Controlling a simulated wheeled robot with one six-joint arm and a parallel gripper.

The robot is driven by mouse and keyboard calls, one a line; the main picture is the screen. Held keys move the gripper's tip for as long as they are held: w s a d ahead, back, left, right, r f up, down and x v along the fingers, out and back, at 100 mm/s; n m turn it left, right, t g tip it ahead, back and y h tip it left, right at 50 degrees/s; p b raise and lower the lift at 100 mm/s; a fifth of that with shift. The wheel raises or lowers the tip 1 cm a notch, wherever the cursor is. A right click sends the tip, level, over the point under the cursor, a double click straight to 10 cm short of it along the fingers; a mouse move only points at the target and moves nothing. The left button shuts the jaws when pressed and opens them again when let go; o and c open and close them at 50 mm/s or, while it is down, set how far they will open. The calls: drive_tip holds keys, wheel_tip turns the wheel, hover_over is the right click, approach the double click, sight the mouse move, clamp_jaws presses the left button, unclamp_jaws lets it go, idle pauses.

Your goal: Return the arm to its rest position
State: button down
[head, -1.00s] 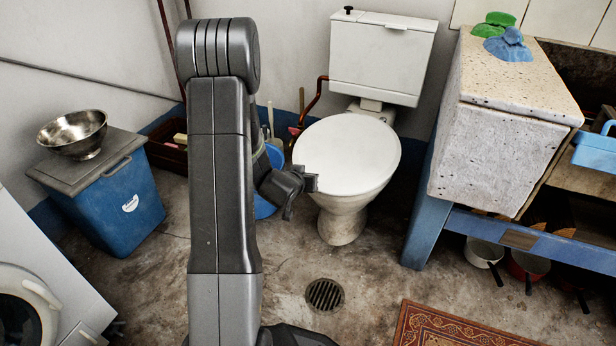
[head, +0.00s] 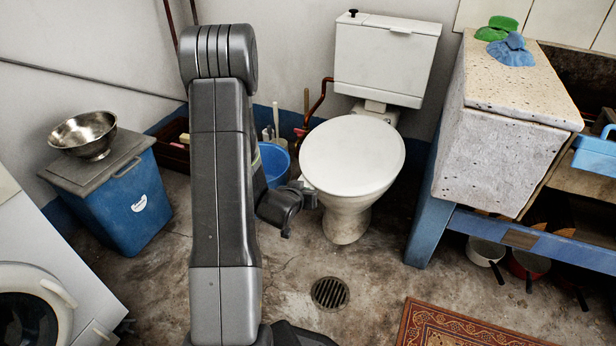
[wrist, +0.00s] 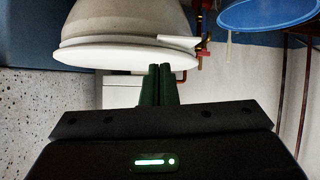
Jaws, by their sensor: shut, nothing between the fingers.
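My gripper (head: 309,193) is at the end of my grey folded arm, in front of the toilet in the head view. In the wrist view its two dark green fingers (wrist: 160,71) are together with nothing between them. The white toilet (head: 351,157) has its lid down. It shows upside down at the top of the wrist view (wrist: 130,28), beyond the fingertips. I cannot tell the exact gap between gripper and toilet. My upright arm hides part of the floor and wall behind it.
A blue bin (head: 132,205) with a metal bowl (head: 83,134) stands left, near a white washing machine (head: 35,270). A blue bucket (head: 273,163) sits behind my arm. The stone trough (head: 497,150) is at right. Floor around the drain (head: 330,293) is clear, beside a red rug (head: 455,325).

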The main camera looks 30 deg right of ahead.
drive_tip(key=s+a+f, duration=0.2)
drive_tip(key=shift+a+f, duration=0.15)
drive_tip(key=shift+f, duration=0.2)
drive_tip(key=shift+w+r, duration=0.1)
